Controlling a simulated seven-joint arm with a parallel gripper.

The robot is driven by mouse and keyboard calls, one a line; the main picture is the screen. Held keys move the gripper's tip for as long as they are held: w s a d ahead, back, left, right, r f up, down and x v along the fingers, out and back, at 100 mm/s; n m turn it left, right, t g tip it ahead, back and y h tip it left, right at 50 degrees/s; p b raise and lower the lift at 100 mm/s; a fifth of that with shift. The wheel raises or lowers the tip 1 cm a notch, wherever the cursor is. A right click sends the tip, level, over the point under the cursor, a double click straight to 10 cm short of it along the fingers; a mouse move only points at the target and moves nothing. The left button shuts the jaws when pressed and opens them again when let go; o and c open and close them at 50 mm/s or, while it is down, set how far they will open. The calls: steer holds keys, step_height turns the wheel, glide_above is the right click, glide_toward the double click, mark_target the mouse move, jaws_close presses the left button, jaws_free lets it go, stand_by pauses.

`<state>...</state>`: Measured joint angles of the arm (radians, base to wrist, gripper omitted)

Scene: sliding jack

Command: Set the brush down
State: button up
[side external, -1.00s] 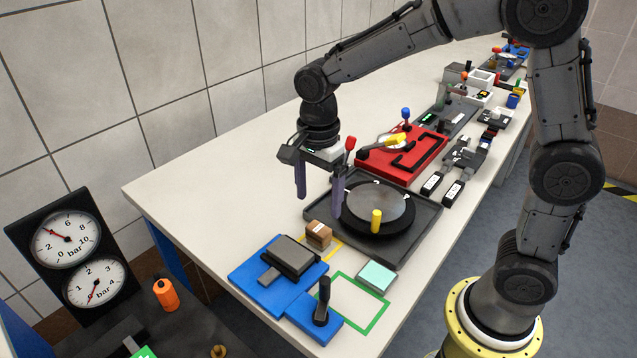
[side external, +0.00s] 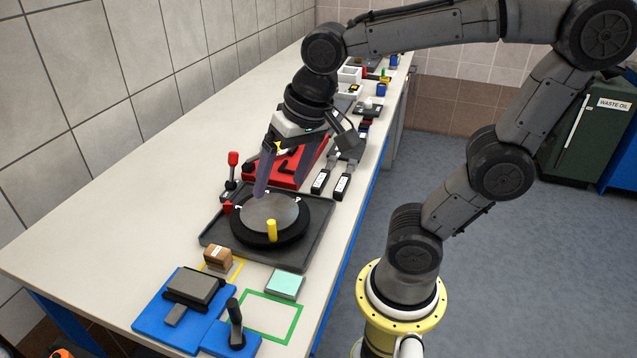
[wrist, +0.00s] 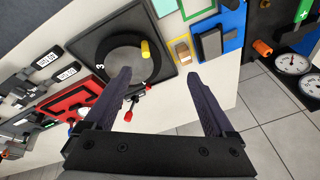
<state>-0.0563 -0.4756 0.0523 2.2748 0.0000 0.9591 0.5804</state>
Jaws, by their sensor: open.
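I cannot make out anything that is clearly a brush. My gripper (side external: 280,188) is open, its two dark fingers pointing down above the back part of the turntable (side external: 270,212). In the wrist view nothing is held between the fingers (wrist: 158,75). A dark upright handle (side external: 235,312) stands on a small blue block at the near corner of the bench. A red tray (side external: 307,165) behind the turntable is partly hidden by my gripper.
The turntable has a yellow knob (side external: 272,231) and sits in a dark tray (side external: 219,232). A red-topped lever (side external: 233,160) stands beside it. A brown box (side external: 217,257), a blue base with a grey pad (side external: 194,286) and a green outline (side external: 270,313) lie nearer. The bench's left side is bare.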

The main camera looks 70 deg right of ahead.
steer(key=s+d+f+n+t, duration=0.1)
steer(key=s+n, duration=0.5)
steer(key=shift+d+t, duration=0.15)
steer(key=shift+t, duration=0.25)
